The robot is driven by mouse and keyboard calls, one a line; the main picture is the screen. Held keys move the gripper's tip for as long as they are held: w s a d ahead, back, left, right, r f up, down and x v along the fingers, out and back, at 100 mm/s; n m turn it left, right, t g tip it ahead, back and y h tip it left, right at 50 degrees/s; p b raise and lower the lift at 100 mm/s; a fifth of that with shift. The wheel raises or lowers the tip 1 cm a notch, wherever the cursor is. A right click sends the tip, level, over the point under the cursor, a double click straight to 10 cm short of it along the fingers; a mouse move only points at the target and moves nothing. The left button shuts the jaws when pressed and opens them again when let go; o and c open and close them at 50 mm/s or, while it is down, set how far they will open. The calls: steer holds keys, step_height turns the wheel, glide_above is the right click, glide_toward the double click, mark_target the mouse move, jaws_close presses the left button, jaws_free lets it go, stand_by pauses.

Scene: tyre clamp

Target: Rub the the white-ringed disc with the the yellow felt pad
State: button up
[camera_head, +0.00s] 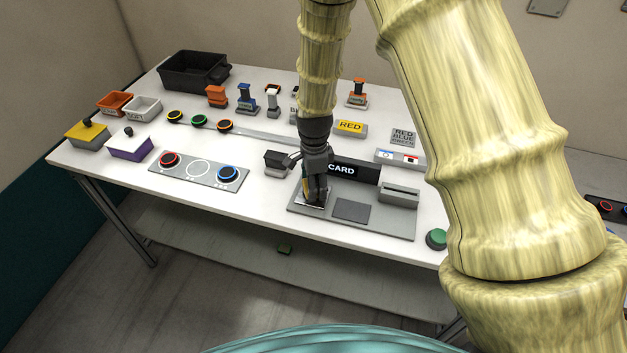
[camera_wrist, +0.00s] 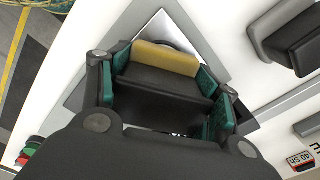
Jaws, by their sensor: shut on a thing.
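My gripper (camera_head: 316,192) points down at the left end of the grey base plate (camera_head: 384,225). In the wrist view my gripper (camera_wrist: 165,80) is shut on the yellow felt pad, a dark block with a yellow strip (camera_wrist: 167,58) along one side. Part of the yellow also shows beside the fingers in the head view (camera_head: 306,186). The pad is over a pale square plate (camera_wrist: 150,28), where a curved grey edge shows beside it; I cannot tell whether they touch. A white ring (camera_head: 199,168) lies between the red-ringed and blue-ringed discs on a grey panel.
A dark block (camera_head: 280,161) stands close left of my gripper. The CARD display (camera_head: 353,170) is close right, with a slotted grey block (camera_head: 399,196) beyond. A green button (camera_head: 436,239) is at the front right. The black bin (camera_head: 194,70) is at the back left.

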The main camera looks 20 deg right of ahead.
steer(key=shift+s, duration=0.7)
steer(key=shift+w, duration=0.1)
steer(key=shift+w, duration=0.1)
steer(key=shift+w, duration=1.05)
steer(key=shift+s+p, duration=0.1)
steer(key=shift+p, duration=0.2)
steer(key=shift+s, duration=0.55)
